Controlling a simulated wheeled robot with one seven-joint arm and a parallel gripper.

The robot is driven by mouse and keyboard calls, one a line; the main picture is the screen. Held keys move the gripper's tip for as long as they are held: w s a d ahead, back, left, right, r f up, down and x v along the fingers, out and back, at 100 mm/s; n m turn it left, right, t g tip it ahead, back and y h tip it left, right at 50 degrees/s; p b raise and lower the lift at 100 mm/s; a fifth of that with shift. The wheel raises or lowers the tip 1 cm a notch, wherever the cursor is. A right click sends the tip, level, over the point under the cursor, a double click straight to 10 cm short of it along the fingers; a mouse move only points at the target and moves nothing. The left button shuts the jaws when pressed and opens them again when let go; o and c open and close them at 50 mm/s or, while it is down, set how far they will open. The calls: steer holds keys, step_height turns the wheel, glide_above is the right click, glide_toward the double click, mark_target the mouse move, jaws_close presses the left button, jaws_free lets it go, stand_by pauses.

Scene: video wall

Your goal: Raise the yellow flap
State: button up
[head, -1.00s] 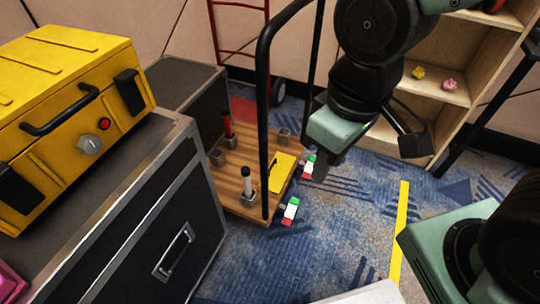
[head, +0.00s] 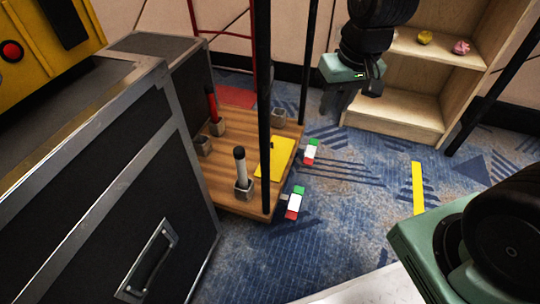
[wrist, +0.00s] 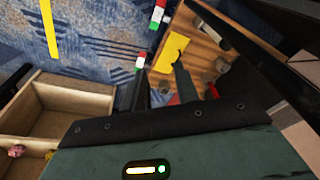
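The yellow flap (head: 273,160) lies flat on the wooden deck of a cart (head: 225,185), near its right edge. It has a small dark mark or slot near its upper end. It also shows in the wrist view (wrist: 171,52), ahead of my gripper's fingers. My gripper (head: 343,100) hangs above and to the right of the flap, apart from it, in front of the shelf. In the wrist view its two dark fingers (wrist: 162,76) stand apart with nothing between them. One finger's tip comes close to the flap's edge in that picture only.
Black cart posts (head: 264,90) rise beside the flap. Red-white-green blocks (head: 295,203) sit along the cart's right edge. Black cases (head: 90,210) stand left; carpet is open to the right.

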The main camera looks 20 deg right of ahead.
steer(key=w+d+f+m+b, duration=0.2)
steer(key=w+f+m, duration=0.2)
steer(key=w+f, duration=0.65)
steer(key=m+y, duration=0.1)
steer(key=m, duration=0.2)
glide_above(276, 154)
steer(key=s+d, duration=0.1)
steer(key=s+d+x, duration=0.1)
steer(key=x, duration=0.7)
steer(key=shift+g, duration=0.3)
steer(key=f+b, duration=0.3)
steer(key=f, duration=0.2)
steer(key=w+a+f+b, duration=0.1)
steer(key=f+b, duration=0.2)
steer(key=f, duration=0.3)
steer(key=a+f+b, duration=0.1)
steer(key=f+b, duration=0.2)
steer(key=f, duration=0.3)
steer(key=shift+w+a+f+b, duration=0.1)
steer(key=shift+w+a+b, duration=0.1)
steer(key=shift+a+b, duration=0.1)
jaws_close()
